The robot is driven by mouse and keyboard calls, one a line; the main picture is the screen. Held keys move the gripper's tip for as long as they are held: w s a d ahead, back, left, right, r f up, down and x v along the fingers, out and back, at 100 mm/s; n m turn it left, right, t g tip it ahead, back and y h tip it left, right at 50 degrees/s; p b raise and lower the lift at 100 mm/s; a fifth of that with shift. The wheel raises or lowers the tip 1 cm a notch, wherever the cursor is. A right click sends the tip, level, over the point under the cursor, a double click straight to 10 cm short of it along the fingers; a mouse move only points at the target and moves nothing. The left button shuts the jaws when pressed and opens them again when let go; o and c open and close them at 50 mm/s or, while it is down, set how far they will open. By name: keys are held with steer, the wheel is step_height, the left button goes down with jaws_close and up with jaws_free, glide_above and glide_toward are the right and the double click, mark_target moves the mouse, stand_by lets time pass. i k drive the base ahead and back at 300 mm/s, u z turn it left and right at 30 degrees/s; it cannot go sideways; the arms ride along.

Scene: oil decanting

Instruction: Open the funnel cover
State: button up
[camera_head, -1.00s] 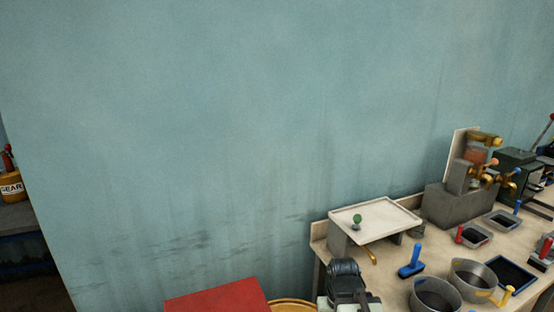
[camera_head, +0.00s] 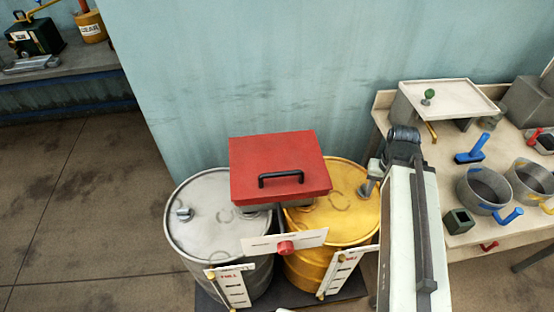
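A red square cover (camera_head: 280,158) with a black bar handle (camera_head: 281,178) lies flat and shut above the two drums, in the middle of the view. I take it for the funnel cover; whatever is under it is hidden. My arm rises at the right of the yellow drum and bends at a dark joint. My gripper (camera_head: 372,178) seems to point down just past that joint, right of the red cover and apart from its handle. It is small and partly hidden by the arm, so its fingers cannot be made out.
A grey drum (camera_head: 200,232) and a yellow drum (camera_head: 335,225) stand under the cover, each with a gauge plate in front. A white plate with a red knob (camera_head: 285,247) sits between them. The workbench (camera_head: 450,160) at right holds pots and blue-handled tools. Floor at left is clear.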

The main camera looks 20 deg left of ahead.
mark_target(268, 165)
steer(key=k, duration=0.5)
steer(key=z, duration=0.85)
steer(key=k, duration=1.55)
steer(key=u, duration=1.05)
steer(key=i, duration=1.05)
steer(key=z, duration=0.05)
